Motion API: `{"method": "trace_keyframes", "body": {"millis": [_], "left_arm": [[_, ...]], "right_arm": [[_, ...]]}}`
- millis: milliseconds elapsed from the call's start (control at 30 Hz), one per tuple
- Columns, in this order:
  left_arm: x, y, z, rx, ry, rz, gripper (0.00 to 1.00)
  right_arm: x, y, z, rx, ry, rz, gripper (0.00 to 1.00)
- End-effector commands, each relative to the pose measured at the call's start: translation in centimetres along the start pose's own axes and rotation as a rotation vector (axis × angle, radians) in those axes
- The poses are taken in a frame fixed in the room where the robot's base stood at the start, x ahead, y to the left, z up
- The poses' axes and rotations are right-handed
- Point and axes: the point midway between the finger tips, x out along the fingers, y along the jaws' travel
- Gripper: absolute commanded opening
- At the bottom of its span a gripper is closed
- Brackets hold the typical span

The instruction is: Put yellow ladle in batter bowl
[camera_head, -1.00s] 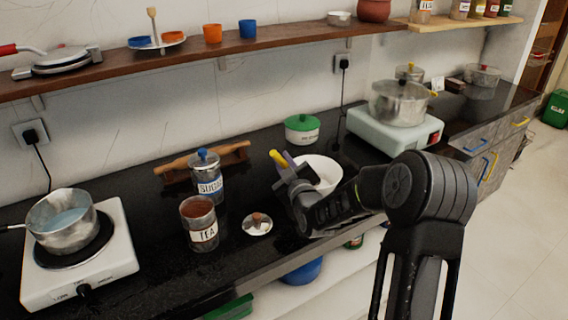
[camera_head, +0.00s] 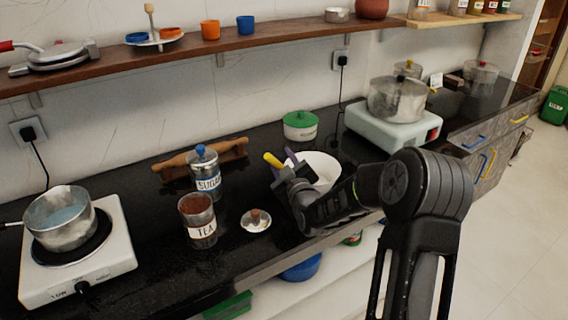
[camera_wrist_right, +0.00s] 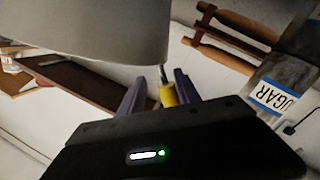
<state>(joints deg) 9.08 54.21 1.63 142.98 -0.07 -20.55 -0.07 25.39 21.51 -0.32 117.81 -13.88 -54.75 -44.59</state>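The yellow ladle's handle (camera_head: 273,160) shows beside the white batter bowl (camera_head: 329,166), at its left. The rest of the ladle is hidden in the head view. My right gripper (camera_head: 286,162) is at the bowl's left side, at the handle. In the right wrist view the yellow handle (camera_wrist_right: 168,95) stands between my two purple fingers, near the right one, with a gap on the left. The fingers look apart. The bowl (camera_wrist_right: 95,25) fills the top left of that view. My left gripper is not in view.
Stoves with pots stand at both ends. A shelf (camera_head: 190,50) runs above the counter.

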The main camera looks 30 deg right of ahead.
Motion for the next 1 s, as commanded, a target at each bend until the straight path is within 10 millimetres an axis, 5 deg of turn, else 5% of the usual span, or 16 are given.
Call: {"method": "trace_keyframes", "body": {"millis": [267,700,1000], "left_arm": [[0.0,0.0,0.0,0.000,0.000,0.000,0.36],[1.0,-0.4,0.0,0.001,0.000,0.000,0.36],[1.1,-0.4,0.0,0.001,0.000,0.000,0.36]], "right_arm": [[-1.9,0.2,-0.1,-0.001,0.001,0.001,0.39],[-10.5,0.2,-0.1,-0.001,0.000,0.002,0.39],[-12.0,0.1,-0.2,0.000,0.000,0.000,0.39]]}}
